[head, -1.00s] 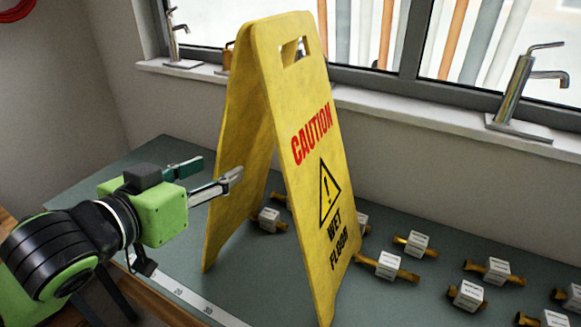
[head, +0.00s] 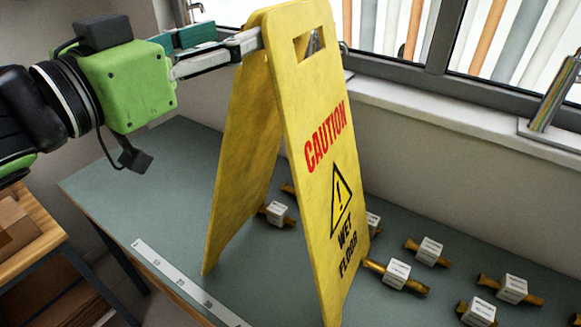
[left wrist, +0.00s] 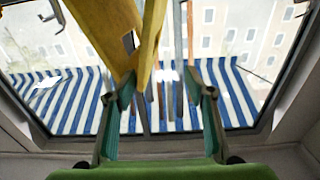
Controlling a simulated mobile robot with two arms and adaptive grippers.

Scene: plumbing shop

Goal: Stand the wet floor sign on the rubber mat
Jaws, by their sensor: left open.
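The yellow wet floor sign (head: 315,130) stands upright on the grey-green bench top (head: 150,200), its two panels spread like an A. Its front panel has a handle slot near the top. My left gripper (head: 236,37) is open at the left of the sign's top, with its fingertips beside the upper edge. In the left wrist view, the sign (left wrist: 148,45) shows ahead of and partly between the open fingers (left wrist: 165,95); contact cannot be told. I cannot make out a rubber mat. My right gripper is not in view.
Several brass fittings with white labels (head: 397,272) lie on the bench around the sign's right side. A ruler strip (head: 190,285) lies along the front edge. A window sill with taps (head: 550,90) runs behind. A wooden surface with a box (head: 15,230) stands at lower left.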

